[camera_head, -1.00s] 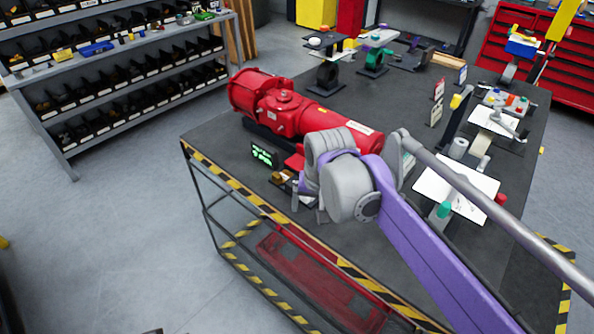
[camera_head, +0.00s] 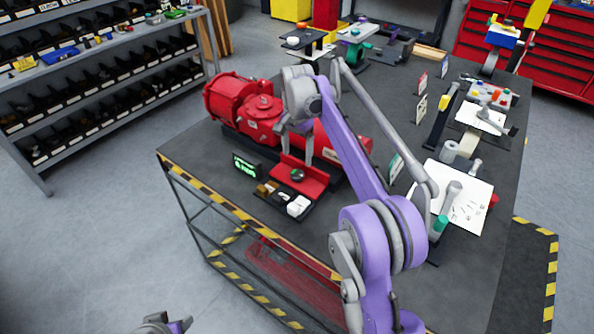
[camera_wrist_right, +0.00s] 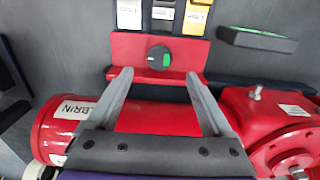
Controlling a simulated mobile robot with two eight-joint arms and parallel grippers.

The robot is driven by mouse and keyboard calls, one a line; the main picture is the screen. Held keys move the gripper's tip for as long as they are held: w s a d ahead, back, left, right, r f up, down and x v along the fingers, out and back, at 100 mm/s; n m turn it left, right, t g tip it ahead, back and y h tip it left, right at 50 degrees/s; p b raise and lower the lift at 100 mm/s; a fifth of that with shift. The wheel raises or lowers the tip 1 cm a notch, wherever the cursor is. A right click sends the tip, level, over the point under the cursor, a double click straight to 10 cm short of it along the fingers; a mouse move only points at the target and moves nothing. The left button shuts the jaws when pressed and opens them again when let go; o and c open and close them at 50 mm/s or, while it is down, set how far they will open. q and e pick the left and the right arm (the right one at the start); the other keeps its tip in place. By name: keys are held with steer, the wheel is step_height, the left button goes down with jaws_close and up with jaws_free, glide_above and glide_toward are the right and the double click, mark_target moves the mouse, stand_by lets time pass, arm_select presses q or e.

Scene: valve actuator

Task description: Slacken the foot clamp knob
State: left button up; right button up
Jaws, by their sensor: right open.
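The foot clamp knob (camera_head: 297,175) is a small dark round knob with a green mark, on the red foot plate at the near side of the red valve actuator (camera_head: 262,118). In the right wrist view the knob (camera_wrist_right: 159,57) shows its green mark, just beyond the fingertips and between their lines. My right gripper (camera_head: 296,148) is open and empty, above and behind the knob. In the right wrist view its two grey fingers (camera_wrist_right: 158,75) reach toward the knob without closing on it.
A small display with green text (camera_head: 246,166) stands left of the foot plate. A dark tray with small yellow, grey and white blocks (camera_head: 298,206) lies in front of it. White sheets and tools (camera_head: 455,192) lie to the right. Bare bench top lies front left.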

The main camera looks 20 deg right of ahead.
mark_target(297, 173)
step_height(297, 173, down, 7)
steer(key=shift+r, duration=0.1)
stand_by(0.3)
jaws_close()
